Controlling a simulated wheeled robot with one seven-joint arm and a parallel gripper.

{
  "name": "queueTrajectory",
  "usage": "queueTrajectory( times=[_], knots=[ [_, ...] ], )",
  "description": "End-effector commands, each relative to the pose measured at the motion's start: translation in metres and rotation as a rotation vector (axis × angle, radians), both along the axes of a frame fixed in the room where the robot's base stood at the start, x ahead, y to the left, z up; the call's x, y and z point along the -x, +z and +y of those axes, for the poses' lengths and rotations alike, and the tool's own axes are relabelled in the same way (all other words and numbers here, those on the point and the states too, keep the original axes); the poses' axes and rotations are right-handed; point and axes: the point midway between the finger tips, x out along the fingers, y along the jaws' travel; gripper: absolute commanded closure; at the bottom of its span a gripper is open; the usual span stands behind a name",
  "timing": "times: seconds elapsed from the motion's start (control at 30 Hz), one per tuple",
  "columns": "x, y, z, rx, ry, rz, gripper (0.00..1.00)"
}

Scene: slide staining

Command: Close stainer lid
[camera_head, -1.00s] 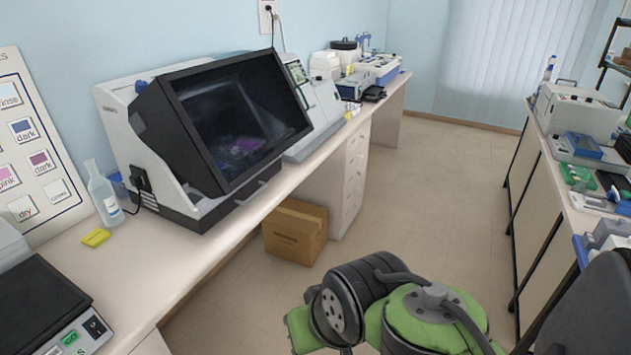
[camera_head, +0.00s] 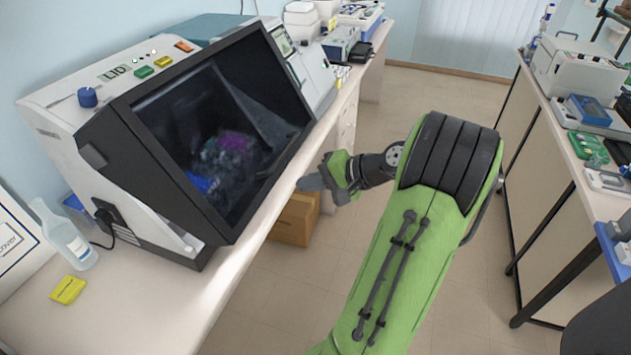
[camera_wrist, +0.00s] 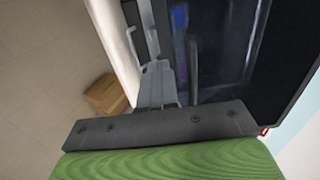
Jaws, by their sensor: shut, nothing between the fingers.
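My gripper (camera_head: 306,183) is shut and empty, just right of the lid's lower right edge, pointing left. The wrist view shows the grey fingers (camera_wrist: 158,80) beside the dark panel (camera_wrist: 285,60); contact is unclear.
A cardboard box (camera_head: 295,220) stands on the floor below my gripper. A second bench (camera_head: 540,150) is at the right, with open floor between.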

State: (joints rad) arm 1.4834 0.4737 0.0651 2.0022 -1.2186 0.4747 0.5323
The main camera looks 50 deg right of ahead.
Motion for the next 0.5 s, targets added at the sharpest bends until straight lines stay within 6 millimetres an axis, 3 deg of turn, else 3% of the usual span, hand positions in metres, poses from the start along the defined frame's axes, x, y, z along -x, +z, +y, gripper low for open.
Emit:
queueTrajectory(
  times=[0.3, 0.5],
  knots=[
    [-0.055, -0.034, 0.021, 0.000, 0.005, 0.001, 1.00],
    [-0.070, -0.043, 0.025, 0.002, 0.002, 0.001, 1.00]
  ],
)
